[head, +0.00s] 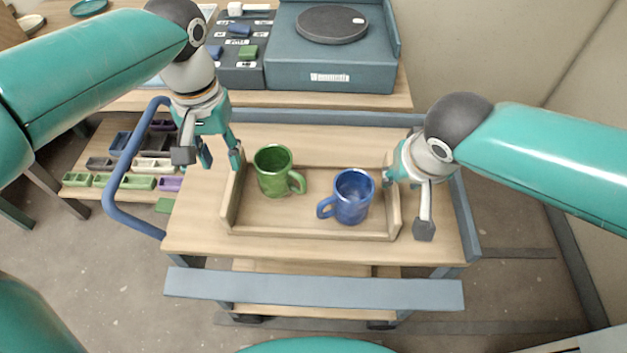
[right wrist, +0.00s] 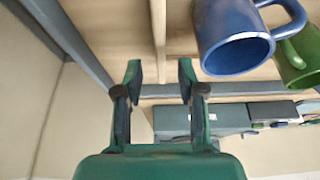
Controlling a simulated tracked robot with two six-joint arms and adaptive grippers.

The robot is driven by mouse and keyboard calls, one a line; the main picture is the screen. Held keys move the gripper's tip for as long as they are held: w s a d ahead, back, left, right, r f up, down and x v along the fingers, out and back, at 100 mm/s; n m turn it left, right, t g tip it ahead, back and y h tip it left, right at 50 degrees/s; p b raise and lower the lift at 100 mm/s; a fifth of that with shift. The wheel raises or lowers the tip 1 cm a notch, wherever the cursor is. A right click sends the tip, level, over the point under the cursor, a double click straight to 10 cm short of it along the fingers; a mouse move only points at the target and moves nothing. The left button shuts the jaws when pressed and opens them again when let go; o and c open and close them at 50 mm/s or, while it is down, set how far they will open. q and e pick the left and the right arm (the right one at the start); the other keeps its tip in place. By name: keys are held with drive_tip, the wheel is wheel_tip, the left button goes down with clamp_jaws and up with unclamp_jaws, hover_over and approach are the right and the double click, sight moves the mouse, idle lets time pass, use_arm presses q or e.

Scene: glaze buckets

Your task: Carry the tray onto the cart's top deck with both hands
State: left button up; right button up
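The wooden tray (head: 300,228) lies on the top deck (head: 200,225) of the cart. A green mug (head: 273,170) and a blue mug (head: 350,197) stand upright in it; both also show in the right wrist view, blue (right wrist: 235,40) and green (right wrist: 300,55). My left gripper (head: 221,158) is open and empty at the back end of the tray's left wall. My right gripper (right wrist: 160,75) is open by the tray's right wall (right wrist: 158,35), which shows between its fingers with no grip on it. In the head view its fingers are partly hidden.
The cart has blue-grey rails and a blue handle (head: 125,170) at left. Behind it stands a bench with a blue-grey box (head: 330,78) carrying a dark round disc (head: 331,24). Small coloured bins (head: 138,182) lie on a lower shelf at left. Bare deck shows around the tray.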

drive_tip(key=shift+v, duration=1.25)
